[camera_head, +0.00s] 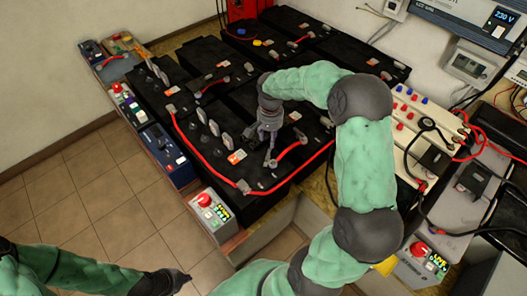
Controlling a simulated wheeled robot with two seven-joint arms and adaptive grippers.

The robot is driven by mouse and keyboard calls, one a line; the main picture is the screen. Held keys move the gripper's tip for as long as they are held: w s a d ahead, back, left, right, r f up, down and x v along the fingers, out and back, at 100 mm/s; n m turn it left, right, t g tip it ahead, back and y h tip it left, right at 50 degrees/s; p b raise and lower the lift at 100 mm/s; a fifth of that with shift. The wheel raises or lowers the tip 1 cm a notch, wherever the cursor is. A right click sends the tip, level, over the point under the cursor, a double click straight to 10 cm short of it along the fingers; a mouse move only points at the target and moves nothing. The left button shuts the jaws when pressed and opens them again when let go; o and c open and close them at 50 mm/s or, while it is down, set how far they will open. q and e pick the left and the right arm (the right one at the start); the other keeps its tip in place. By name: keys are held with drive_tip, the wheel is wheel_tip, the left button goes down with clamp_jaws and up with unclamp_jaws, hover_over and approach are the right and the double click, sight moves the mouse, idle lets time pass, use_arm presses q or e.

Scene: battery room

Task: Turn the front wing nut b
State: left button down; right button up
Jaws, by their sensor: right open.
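Black batteries (262,205) stand in rows on a wooden bench, with red cables and small grey terminal fittings on top. My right gripper (269,157) is open, pointing down over the front battery, close to a grey terminal fitting beside a red cable. I cannot tell whether it touches this fitting or whether the fitting is wing nut b; the fingers partly cover that spot. Upright grey pieces (214,127) stand on the battery tops to its left. My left gripper (172,282) is low at the bottom left, over the floor, apart from the batteries; its fingers are not clear.
A box with a red knob (204,199) sits at the bench's front corner, and another red-knobbed box (419,249) is at the lower right. Pale battery units (425,117) with red and black cables are on the right. Tiled floor at the left is free.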

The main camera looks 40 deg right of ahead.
sight(269, 155)
wheel_tip(269, 155, down, 10)
drive_tip(key=b, duration=0.3)
drive_tip(key=shift+r, duration=0.1)
clamp_jaws()
